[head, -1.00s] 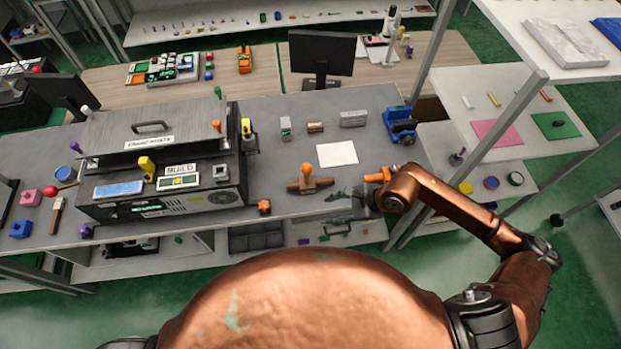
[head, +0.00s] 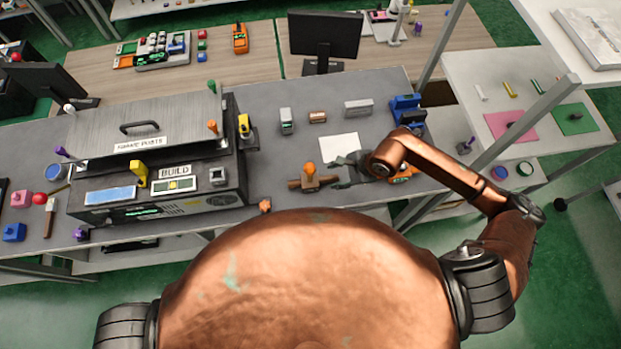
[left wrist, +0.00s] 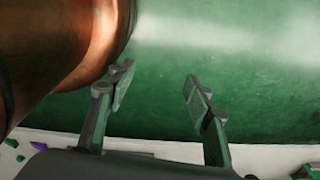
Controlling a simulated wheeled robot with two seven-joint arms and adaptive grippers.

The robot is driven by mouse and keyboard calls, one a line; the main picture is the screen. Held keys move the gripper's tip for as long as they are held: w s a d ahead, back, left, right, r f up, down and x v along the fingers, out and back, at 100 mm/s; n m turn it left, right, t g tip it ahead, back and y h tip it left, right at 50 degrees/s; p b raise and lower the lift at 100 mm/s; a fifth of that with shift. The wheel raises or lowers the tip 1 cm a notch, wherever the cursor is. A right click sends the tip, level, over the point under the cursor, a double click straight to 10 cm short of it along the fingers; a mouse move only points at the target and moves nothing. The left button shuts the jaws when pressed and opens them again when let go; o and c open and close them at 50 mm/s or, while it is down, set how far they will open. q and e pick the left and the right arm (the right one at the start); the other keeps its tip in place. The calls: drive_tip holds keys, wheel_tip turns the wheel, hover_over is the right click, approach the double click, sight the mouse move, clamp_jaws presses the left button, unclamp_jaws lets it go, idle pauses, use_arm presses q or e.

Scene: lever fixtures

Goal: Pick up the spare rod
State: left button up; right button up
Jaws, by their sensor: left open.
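A short rod with a rounded orange top (head: 309,168) stands upright in a brown block (head: 318,184) near the front of the grey bench; I take it to be the spare rod. My right gripper (head: 337,171) is just right of it, its dark fingers spread and pointing left toward it. The right gripper appears empty; whether a finger touches the brown block cannot be told. My left gripper (left wrist: 158,84) is open and empty in the left wrist view, above the green floor. It is not visible in the head view.
A grey machine (head: 150,205) with a lid and several coloured-top posts fills the bench's left. A white sheet (head: 340,146) lies behind the right gripper. A blue device (head: 406,112) and small blocks stand farther back. An orange knob (head: 265,206) is near the front edge.

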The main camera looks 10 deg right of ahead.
sight(329, 178)
drive_tip(key=x, duration=0.2)
drive_tip(key=shift+a+f+p, duration=0.25)
drive_tip(key=shift+a+p, duration=0.05)
drive_tip(key=shift+p, duration=0.1)
drive_tip(key=shift+x, duration=0.85)
drive_tip(key=shift+f, duration=0.1)
drive_tip(key=c, duration=0.7)
use_arm(q)
drive_tip(key=shift+w+r, duration=0.55)
use_arm(e)
clamp_jaws()
